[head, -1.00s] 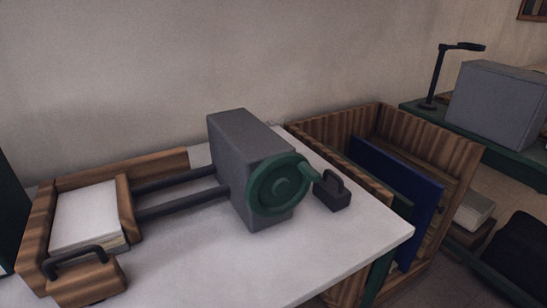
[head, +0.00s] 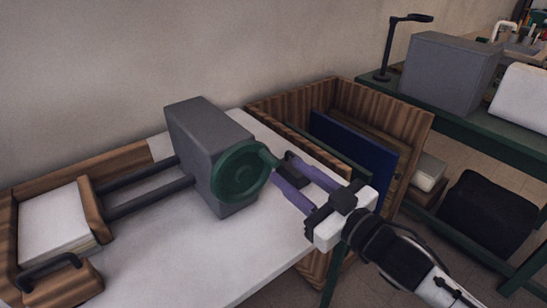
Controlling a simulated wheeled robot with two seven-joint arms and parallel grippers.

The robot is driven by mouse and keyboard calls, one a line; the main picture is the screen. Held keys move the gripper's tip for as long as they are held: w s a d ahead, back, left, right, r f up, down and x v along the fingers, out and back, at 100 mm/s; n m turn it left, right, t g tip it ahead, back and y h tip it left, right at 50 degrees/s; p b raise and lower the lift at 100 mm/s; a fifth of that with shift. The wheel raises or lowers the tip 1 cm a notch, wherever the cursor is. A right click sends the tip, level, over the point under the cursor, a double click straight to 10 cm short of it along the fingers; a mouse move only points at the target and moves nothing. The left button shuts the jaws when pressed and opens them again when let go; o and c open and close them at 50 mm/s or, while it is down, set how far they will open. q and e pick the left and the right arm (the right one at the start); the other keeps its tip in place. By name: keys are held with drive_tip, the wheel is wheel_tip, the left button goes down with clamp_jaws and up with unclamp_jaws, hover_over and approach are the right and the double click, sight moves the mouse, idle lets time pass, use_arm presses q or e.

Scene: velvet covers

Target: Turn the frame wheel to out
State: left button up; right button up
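The green frame wheel (head: 240,171) is on the right face of a grey box (head: 205,135) on the white table. A small green crank handle (head: 268,157) sticks out from the wheel's upper right rim. My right gripper (head: 280,170) has come in from the lower right, its two purple fingers spread apart, with the tips close to the crank handle and the wheel's right edge. I cannot tell whether a fingertip touches the handle. A dark block (head: 294,164) with a loop handle is partly hidden behind the fingers. My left gripper is not in view.
Two dark rods (head: 150,195) join the grey box to a wooden frame holding a paper stack (head: 55,222). A wooden crate (head: 410,120) with upright boards stands right of the table. A green bench (head: 470,135) with a lamp (head: 388,50) is behind it.

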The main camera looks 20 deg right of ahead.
sight(278, 164)
drive_tip(key=x, duration=0.6)
drive_tip(key=shift+w+p, duration=0.15)
drive_tip(key=shift+p, duration=0.15)
clamp_jaws()
